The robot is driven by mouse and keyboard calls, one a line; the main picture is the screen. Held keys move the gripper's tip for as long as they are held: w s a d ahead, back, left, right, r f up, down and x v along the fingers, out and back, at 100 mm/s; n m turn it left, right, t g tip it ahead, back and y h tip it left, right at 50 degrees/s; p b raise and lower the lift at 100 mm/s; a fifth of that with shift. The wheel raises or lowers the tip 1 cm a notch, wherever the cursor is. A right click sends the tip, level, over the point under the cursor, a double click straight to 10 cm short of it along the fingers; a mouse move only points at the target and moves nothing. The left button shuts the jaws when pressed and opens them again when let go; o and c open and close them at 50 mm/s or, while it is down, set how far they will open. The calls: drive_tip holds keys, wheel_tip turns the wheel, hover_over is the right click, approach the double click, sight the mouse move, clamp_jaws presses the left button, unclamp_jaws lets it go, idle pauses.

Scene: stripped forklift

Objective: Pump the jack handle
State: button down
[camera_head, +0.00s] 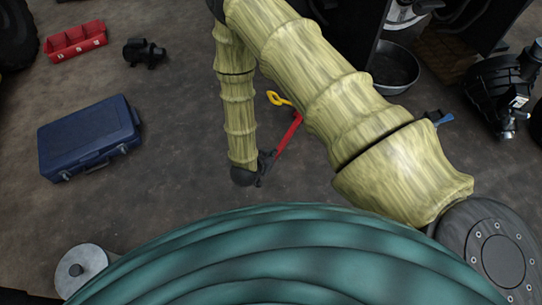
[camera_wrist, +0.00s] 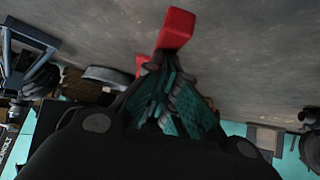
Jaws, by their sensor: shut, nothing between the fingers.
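The jack handle is a red bar (camera_head: 289,135) that slants up and right from my gripper in the head view; its far end is hidden behind my arm. In the wrist view a red square-ended bar (camera_wrist: 176,28) shows just beyond the fingertips, with another bit of red to its left behind the fingers. My gripper (camera_head: 268,160) is shut and empty, close to the near end of the bar. Its teal-padded fingers (camera_wrist: 170,70) are together in the wrist view. I cannot tell whether they touch the bar. The jack's body is not clearly visible.
A yellow looped piece (camera_head: 279,99) lies behind the bar. A blue case (camera_head: 90,137), a red tray (camera_head: 76,41) and a small black part (camera_head: 145,52) lie on the floor at left. A dark pan (camera_head: 392,68) stands at upper right. Floor left of my gripper is clear.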

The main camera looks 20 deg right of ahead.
drive_tip(key=p+v, duration=0.4)
drive_tip(key=v, duration=0.6)
drive_tip(key=shift+r, duration=0.5)
drive_tip(key=s+d+f+n+g+y, duration=0.1)
drive_tip(key=s+d+n+g+y, duration=0.15)
drive_tip(key=s, duration=0.55)
drive_tip(key=s+d+n+g+y, duration=0.1)
drive_tip(key=s+n+g+y, duration=0.1)
drive_tip(key=s+n, duration=0.35)
drive_tip(key=s+d+f+n+g+y, duration=0.1)
drive_tip(key=s+d+n+g+y, duration=0.15)
drive_tip(key=s, duration=0.75)
wheel_tip(320, 180, up, 35)
drive_tip(key=t+p, duration=0.1)
drive_tip(key=p, duration=3.3)
drive_tip(key=shift+w+a+f, duration=0.2)
drive_tip(key=shift+a, duration=0.05)
drive_tip(key=shift+m, duration=0.25)
